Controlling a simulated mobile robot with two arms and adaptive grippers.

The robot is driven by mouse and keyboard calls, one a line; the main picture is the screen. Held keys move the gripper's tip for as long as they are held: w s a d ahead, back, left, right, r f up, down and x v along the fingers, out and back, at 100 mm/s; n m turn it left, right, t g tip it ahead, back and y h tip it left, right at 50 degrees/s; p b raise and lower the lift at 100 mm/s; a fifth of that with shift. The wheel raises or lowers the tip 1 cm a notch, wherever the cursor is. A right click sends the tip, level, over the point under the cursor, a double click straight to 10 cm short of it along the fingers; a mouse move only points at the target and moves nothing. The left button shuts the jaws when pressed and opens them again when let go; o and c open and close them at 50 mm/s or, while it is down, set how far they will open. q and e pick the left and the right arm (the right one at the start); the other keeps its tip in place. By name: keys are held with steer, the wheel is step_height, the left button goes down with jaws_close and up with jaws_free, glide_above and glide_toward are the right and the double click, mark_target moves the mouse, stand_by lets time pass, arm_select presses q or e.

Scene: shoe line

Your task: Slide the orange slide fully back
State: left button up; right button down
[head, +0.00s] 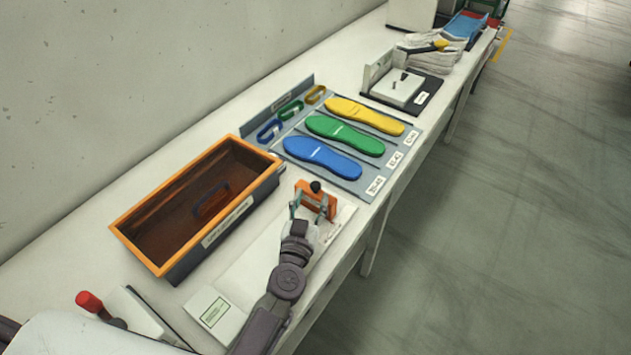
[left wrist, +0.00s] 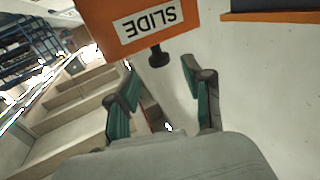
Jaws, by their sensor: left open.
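The orange slide (head: 322,197) stands on a white board (head: 240,275) near the table's front edge, with a black knob (head: 315,187) on it. In the left wrist view the slide (left wrist: 95,12) fills the top, with its upside-down "SLIDE" label, and its knob (left wrist: 160,56) sticks out toward me. My left gripper (head: 312,207) is at the slide. Its green-padded fingers (left wrist: 159,66) are open, one on each side of the knob's line, with the knob near the fingertips. I see no grip on it. The lower slide is partly hidden by my gripper. My right gripper is not in view.
An orange-rimmed crate (head: 172,189) holding a dark blue handle-like piece stands left of the slide. Beyond lies a grey mat (head: 352,190) with blue, green and yellow insoles. A red-knobbed lever (head: 88,301) is at the lower left. The floor (head: 500,220) is clear on the right.

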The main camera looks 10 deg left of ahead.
mark_target(314, 189)
arm_select(q)
steer(key=w, duration=0.4)
steer(key=shift+w, duration=0.6)
steer(key=shift+c, duration=1)
steer(key=c, duration=0.5)
jaws_close()
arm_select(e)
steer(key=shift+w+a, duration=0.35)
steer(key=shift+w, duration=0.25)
